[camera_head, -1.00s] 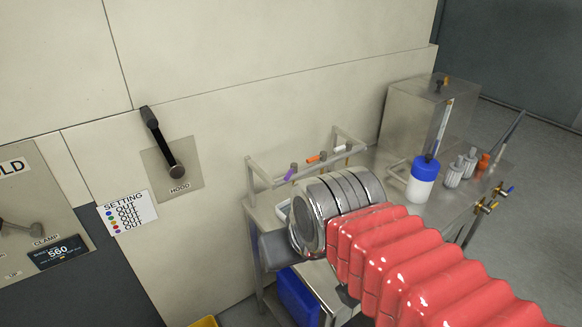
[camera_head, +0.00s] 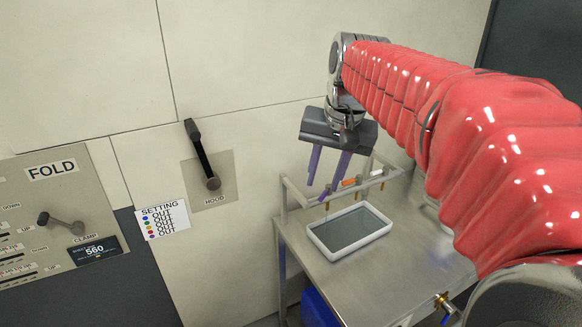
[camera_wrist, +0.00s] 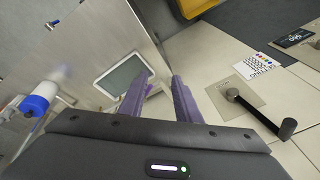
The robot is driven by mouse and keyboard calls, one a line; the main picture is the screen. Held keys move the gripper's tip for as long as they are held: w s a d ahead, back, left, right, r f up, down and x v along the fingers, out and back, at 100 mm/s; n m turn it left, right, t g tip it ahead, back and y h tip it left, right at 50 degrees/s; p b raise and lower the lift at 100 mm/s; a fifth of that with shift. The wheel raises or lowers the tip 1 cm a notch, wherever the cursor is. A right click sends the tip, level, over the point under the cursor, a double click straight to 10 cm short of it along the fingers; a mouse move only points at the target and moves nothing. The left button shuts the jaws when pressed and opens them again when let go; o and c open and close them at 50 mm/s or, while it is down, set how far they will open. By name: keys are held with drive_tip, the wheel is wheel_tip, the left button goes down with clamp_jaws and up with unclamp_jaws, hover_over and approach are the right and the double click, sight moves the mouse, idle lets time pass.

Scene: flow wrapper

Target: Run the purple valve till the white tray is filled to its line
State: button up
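My gripper (camera_head: 322,184) hangs fingers-down above the back of the steel bench, its two purple-grey fingers apart with nothing seen between them. The purple valve handle (camera_head: 324,195) shows on the rail just below and behind the fingertips. I cannot tell whether they touch. The white tray (camera_head: 362,244) lies on the bench below and in front of the valves, with a flat grey surface inside. I cannot make out its line or any stream.
An orange valve (camera_head: 349,182) sits right of the purple one on the same rail. The hood lever (camera_head: 203,155) and setting card (camera_head: 162,220) are on the wall at left. My arm covers the bench's right side.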

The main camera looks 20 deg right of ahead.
sight(324, 194)
drive_tip(key=w+d+m+g+y, duration=0.1)
drive_tip(key=w+d+m, duration=0.2)
drive_tip(key=w+d, duration=0.5)
drive_tip(key=w, duration=0.3)
drive_tip(key=shift+w+d+m+g, duration=0.15)
drive_tip(key=shift+d+m+g, duration=0.1)
drive_tip(key=shift+m+g, duration=0.05)
drive_tip(key=shift+f, duration=0.15)
drive_tip(key=f, duration=0.4)
drive_tip(key=w+a+f, duration=0.1)
drive_tip(key=f, duration=0.4)
drive_tip(key=w+a+f, duration=0.1)
drive_tip(key=f, duration=0.3)
drive_tip(key=shift+f, duration=0.2)
drive_tip(key=shift+c, duration=0.6)
clamp_jaws()
